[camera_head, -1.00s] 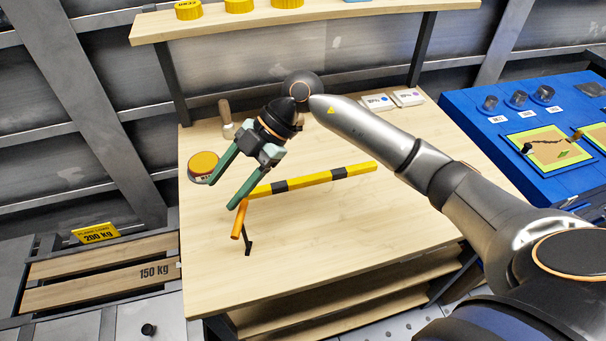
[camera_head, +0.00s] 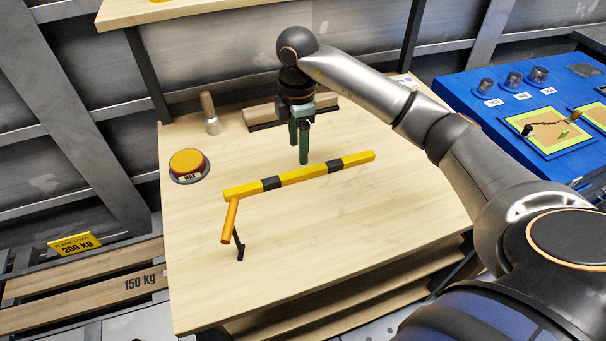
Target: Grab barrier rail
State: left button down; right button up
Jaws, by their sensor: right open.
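The barrier rail (camera_head: 308,173), a yellow bar with black bands, lies across the middle of the wooden workbench (camera_head: 330,240). My right gripper (camera_head: 299,158) points down just behind the middle of the rail, its green fingers apart from each other. Nothing shows between the fingers. The fingertips look close to the rail's far side; I cannot tell their exact height above the bench. My left gripper is not in view.
An orange-handled tool (camera_head: 230,220) lies by the rail's left end. A round wax tin (camera_head: 188,164), a wooden-handled brush (camera_head: 209,112) and a dark-edged wooden block (camera_head: 262,116) stand behind. A blue table (camera_head: 475,130) is at the right. The bench front is clear.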

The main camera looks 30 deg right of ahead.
aim_at(303, 171)
jog(key=shift+f, duration=0.85)
jog(key=f, duration=0.2)
jog(key=s+f, duration=0.1)
jog(key=f, duration=0.1)
jog(key=shift+d+f, duration=0.1)
jog(key=shift+d, duration=0.25)
jog(key=shift+f, duration=0.5)
grip_shut()
